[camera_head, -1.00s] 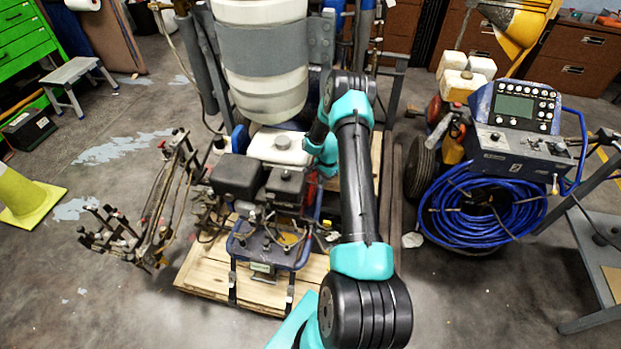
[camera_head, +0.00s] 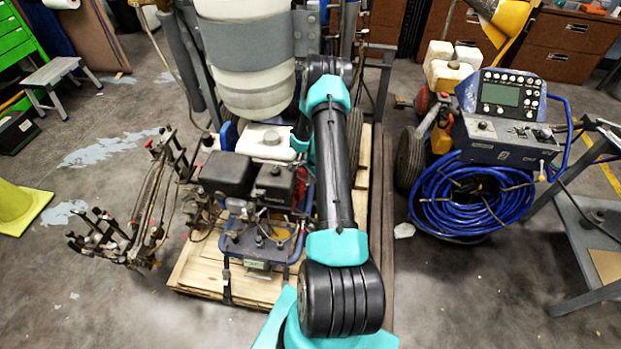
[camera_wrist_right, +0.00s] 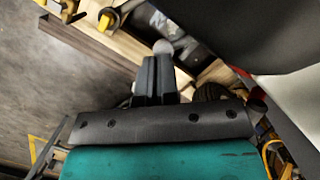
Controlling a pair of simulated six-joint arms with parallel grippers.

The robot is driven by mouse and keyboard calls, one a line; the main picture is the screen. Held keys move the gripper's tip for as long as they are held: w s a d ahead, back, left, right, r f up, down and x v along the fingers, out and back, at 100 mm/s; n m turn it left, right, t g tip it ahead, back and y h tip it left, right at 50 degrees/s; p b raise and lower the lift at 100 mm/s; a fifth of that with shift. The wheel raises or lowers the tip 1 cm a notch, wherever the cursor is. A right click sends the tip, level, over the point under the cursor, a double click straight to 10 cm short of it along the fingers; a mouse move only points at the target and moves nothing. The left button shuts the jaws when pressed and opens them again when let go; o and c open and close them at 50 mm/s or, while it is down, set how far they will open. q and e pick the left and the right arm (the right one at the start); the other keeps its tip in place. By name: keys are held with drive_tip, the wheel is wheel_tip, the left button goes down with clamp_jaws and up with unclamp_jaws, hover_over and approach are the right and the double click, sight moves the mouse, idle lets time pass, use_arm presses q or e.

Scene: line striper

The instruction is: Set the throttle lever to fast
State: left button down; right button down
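The line striper's engine (camera_head: 228,174) has a black housing and sits beside a white tank (camera_head: 264,142) on a wooden pallet. My right arm reaches over the machine's right side. My right gripper (camera_head: 300,140) is beside the white tank, with its fingertips hard to make out in the head view. In the right wrist view, its two dark fingers (camera_wrist_right: 156,66) are together. A round grey knob (camera_wrist_right: 163,47) shows just past their tips; I cannot tell whether they touch it. I cannot single out the throttle lever with certainty. My left gripper is not in view.
A large white tank with a grey band (camera_head: 250,45) stands behind the engine. A wheeled control unit (camera_head: 500,140) with a coiled blue hose (camera_head: 470,200) is at the right. A metal rack of tools (camera_head: 135,225) stands left of the pallet. The front floor is clear.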

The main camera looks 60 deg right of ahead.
drive_tip(key=shift+f, duration=0.1)
drive_tip(key=shift+w+d, duration=0.35)
drive_tip(key=shift+d, duration=0.3)
idle(0.3)
drive_tip(key=d+v, duration=0.2)
drive_tip(key=v, duration=1.1)
drive_tip(key=shift+s+d+f, duration=0.25)
drive_tip(key=shift+s+f, duration=0.05)
